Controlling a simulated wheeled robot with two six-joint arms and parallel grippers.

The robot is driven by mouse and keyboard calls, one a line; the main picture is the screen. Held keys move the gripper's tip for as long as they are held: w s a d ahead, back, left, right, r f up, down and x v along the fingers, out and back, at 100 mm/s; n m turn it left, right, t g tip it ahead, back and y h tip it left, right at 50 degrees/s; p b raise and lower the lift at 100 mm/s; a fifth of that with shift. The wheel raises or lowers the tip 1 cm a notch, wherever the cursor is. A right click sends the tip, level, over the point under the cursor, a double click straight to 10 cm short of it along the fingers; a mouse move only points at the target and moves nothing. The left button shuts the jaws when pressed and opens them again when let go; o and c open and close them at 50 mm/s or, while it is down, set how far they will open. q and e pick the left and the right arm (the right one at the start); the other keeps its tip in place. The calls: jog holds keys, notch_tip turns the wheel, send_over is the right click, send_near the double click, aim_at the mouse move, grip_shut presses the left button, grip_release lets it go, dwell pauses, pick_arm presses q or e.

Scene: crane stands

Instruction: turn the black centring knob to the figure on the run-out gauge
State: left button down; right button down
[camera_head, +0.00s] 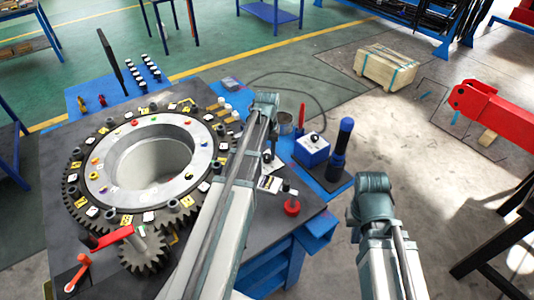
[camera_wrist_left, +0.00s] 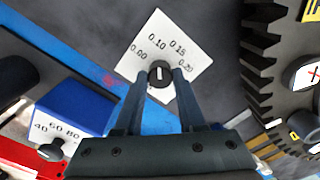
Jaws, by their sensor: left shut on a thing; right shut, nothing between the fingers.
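In the left wrist view, the black centring knob (camera_wrist_left: 160,80) sits on a white dial plate (camera_wrist_left: 196,52) marked 0.00, 0.10, 0.15 and 0.20. Its white pointer line points up the picture, between 0.10 and 0.15. My left gripper (camera_wrist_left: 160,75) is shut on the knob, one finger on each side. In the head view, my left arm (camera_head: 230,180) reaches over the bench and mostly hides this spot. I cannot make out the run-out gauge or its figure. My right arm (camera_head: 376,215) shows at the lower right; its fingers are out of sight.
A toothed ring (camera_head: 75,205) with a wide hole fills the left of the bench. A blue box (camera_head: 311,152) with a black knob and a dark blue post (camera_head: 338,150) stand right of my left arm. A red knob (camera_head: 291,207) is near the bench edge.

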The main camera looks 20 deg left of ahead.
aim_at(267, 156)
pick_arm(q)
jog(key=c, duration=0.5)
grip_release()
notch_tip(267, 156, up, 14)
jog(key=p, duration=1.4)
jog(key=shift+f, duration=0.15)
